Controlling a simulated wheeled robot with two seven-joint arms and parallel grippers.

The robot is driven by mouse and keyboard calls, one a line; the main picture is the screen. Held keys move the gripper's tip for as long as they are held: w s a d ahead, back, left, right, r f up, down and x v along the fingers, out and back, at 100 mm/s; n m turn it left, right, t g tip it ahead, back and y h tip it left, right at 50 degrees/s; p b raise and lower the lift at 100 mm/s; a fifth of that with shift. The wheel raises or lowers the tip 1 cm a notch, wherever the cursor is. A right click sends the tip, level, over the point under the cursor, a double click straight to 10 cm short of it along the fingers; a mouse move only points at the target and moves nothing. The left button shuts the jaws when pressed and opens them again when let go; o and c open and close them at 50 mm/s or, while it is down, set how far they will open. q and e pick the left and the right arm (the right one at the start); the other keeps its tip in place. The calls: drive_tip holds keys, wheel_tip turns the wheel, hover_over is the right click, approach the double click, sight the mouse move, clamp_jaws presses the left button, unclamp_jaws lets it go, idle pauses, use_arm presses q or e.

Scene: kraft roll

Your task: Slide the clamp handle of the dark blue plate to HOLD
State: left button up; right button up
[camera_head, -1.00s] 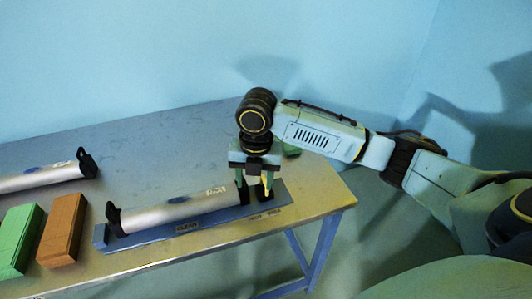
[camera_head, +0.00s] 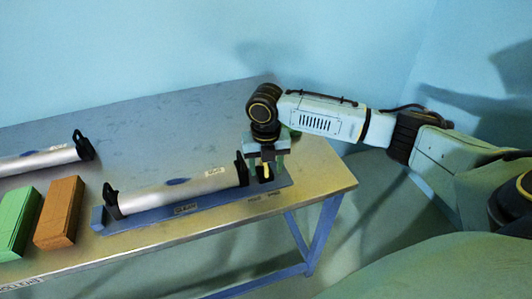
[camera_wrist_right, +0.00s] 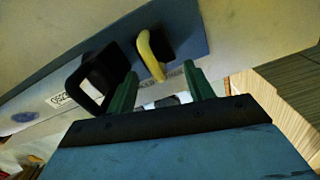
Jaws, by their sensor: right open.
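The dark blue plate (camera_head: 150,219) lies along the front of the table and bears a silver roll (camera_head: 185,188) between two black end brackets. Its yellow clamp handle (camera_head: 266,170) stands at the right end, beyond the right bracket; it also shows in the right wrist view (camera_wrist_right: 151,55), rising from a black base. My right gripper (camera_head: 268,174) is open over this end, pointing down, and appears to have the handle between its fingers in the head view. In the wrist view its green fingertips (camera_wrist_right: 160,70) are apart, close to the handle; contact cannot be told. My left gripper is out of view.
Green (camera_head: 17,222) and orange (camera_head: 60,212) blocks lie left of the plate. A second silver roll (camera_head: 38,160) with a black bracket lies farther back at the left. The table (camera_head: 190,115) behind the plate is clear. Its right edge is near my gripper.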

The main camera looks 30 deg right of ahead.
drive_tip(key=shift+f, duration=1.2)
drive_tip(key=c, duration=0.8)
drive_tip(key=shift+a, duration=0.1)
drive_tip(key=shift+a, duration=0.3)
drive_tip(key=shift+w+a+p, duration=0.15)
drive_tip(key=shift+a, duration=0.45)
drive_tip(key=shift+w+a+p, duration=0.15)
drive_tip(key=shift+a, duration=0.65)
